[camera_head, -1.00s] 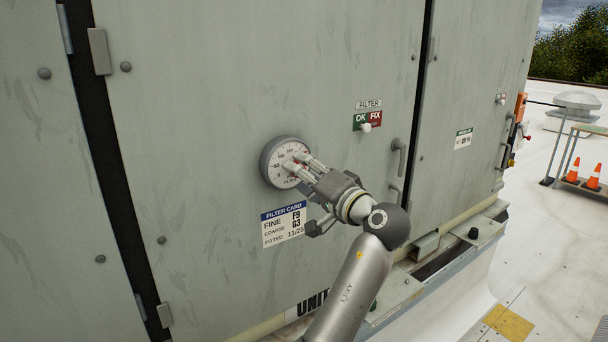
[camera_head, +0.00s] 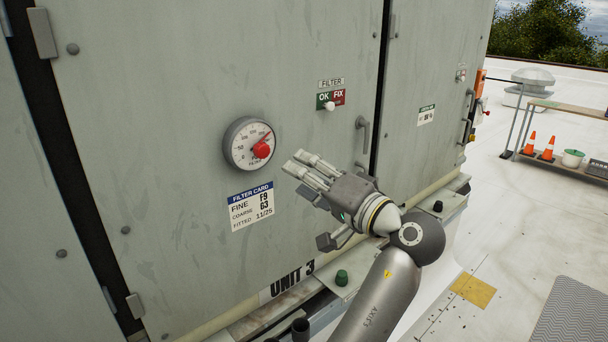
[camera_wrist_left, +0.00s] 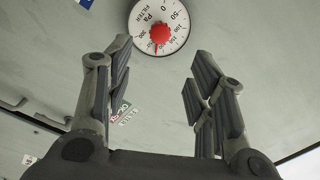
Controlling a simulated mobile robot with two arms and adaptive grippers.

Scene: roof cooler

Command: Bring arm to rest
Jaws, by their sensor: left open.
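My left gripper (camera_head: 308,202) is open and empty, in front of the grey-green cabinet door, to the lower right of the round gauge. Its fingers point up and left, apart from the gauge. The gauge (camera_head: 239,139) has a white dial and a red knob (camera_head: 261,150). In the left wrist view the gauge (camera_wrist_left: 175,16) shows near the top, beyond the spread fingers (camera_wrist_left: 162,55), with nothing between them. My right gripper is not in view.
A filter card (camera_head: 251,205) is below the gauge. A green knob (camera_head: 341,277) is on the lower ledge. Cones (camera_head: 529,143) and a bench (camera_head: 572,110) stand far right on open roof.

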